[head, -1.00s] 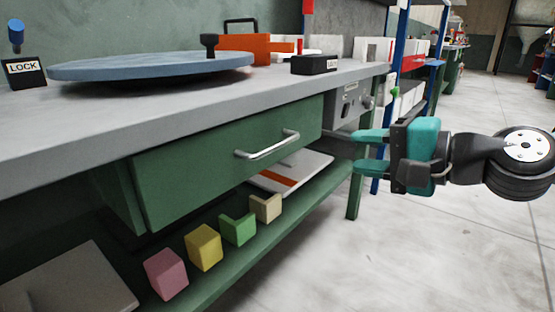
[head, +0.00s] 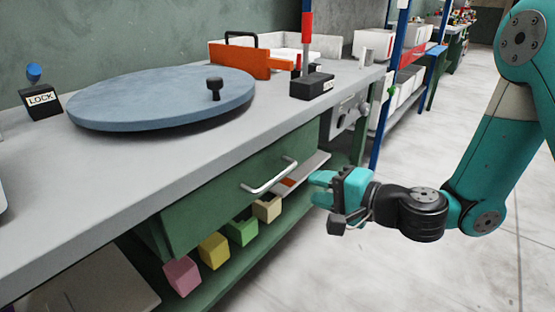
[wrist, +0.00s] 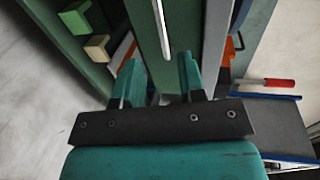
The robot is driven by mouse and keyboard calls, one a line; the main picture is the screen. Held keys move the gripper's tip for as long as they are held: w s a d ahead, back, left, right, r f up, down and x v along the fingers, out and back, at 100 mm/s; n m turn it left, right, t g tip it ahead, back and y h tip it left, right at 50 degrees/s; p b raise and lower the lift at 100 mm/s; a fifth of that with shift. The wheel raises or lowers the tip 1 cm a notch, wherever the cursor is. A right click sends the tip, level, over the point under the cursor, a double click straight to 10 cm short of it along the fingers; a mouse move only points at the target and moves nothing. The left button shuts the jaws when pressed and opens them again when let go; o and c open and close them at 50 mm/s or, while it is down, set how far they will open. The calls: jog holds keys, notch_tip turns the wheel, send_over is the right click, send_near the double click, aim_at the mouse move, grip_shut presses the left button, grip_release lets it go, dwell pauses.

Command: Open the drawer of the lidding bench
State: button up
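The lidding bench (head: 120,178) has a green drawer (head: 215,203) under its grey top. The drawer front looks shut, near the bench edge. A silver bar handle (head: 268,176) is fixed across it; it also shows in the wrist view (wrist: 161,28), running lengthwise ahead of my fingers. My gripper (head: 316,188) is to the right of the handle in the head view. In the wrist view my gripper (wrist: 160,75) is open, with its two teal fingers apart and nothing between them. The handle's near end lies just beyond the fingertips, and no contact shows.
A blue round lid (head: 160,98) with a black knob, a LOCK block (head: 40,103) and an orange piece (head: 258,62) stand on the bench top. Coloured blocks (head: 242,232) sit on the shelf below. The floor (head: 330,270) in front is clear.

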aim_at(279, 178)
jog(key=p+x, duration=0.2)
jog(key=x, duration=0.1)
jog(key=p+x, duration=0.1)
jog(key=x, duration=0.2)
jog(key=p+x, duration=0.2)
jog(key=x, duration=0.2)
jog(key=shift+r+p, duration=0.25)
jog(key=shift+p, duration=0.1)
jog(key=shift+w+a+f, duration=0.25)
jog(key=shift+a+f, duration=0.05)
jog(key=shift+a, duration=0.05)
grip_shut()
